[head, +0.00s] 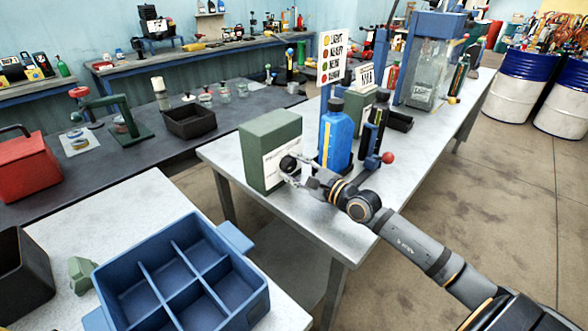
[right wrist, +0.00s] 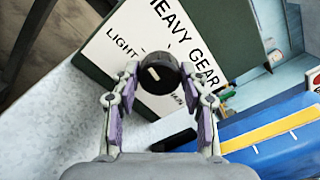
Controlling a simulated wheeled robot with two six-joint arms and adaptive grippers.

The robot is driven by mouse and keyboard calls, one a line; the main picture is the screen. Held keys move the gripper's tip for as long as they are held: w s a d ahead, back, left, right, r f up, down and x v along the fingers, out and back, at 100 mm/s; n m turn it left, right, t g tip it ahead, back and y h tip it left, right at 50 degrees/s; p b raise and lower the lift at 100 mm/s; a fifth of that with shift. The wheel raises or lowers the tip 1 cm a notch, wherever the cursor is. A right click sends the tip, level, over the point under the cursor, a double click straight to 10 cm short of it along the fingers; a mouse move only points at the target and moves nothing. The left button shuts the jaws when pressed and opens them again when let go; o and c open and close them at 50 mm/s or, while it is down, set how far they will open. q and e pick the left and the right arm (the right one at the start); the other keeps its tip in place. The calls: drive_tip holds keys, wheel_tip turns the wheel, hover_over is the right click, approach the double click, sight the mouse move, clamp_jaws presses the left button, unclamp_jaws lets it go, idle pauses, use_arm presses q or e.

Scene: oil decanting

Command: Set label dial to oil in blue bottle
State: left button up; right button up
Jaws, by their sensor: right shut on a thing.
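A green box (head: 270,150) stands on the grey-white table with a white label on its front. Its black dial (right wrist: 160,75) has a short white mark, and the label around it reads HEAVY, GEAR and LIGHT, with another word partly hidden. My right gripper (head: 292,168) is at the box's front, its two fingers closed on either side of the dial, as the right wrist view shows. The blue bottle (head: 338,135), with a yellow stripe and dark cap, stands upright just right of the box. A white sign (head: 332,57) lists several coloured dots with words. My left gripper is out of view.
A small stand with a red ball (head: 388,158) is right of the bottle, near my right arm. A blue divided crate (head: 180,272) sits on the front left table. A dark tray (head: 190,121) is on the dark bench behind.

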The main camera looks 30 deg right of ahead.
sight(283, 131)
drive_tip(key=shift+f+n, duration=0.1)
drive_tip(key=shift+n, duration=0.5)
drive_tip(key=o, duration=1.1)
drive_tip(key=shift+o, duration=0.2)
wheel_tip(283, 131, up, 9)
drive_tip(key=shift+s+d+r, duration=0.1)
drive_tip(key=shift+d+r, duration=0.05)
drive_tip(key=shift+r, duration=0.4)
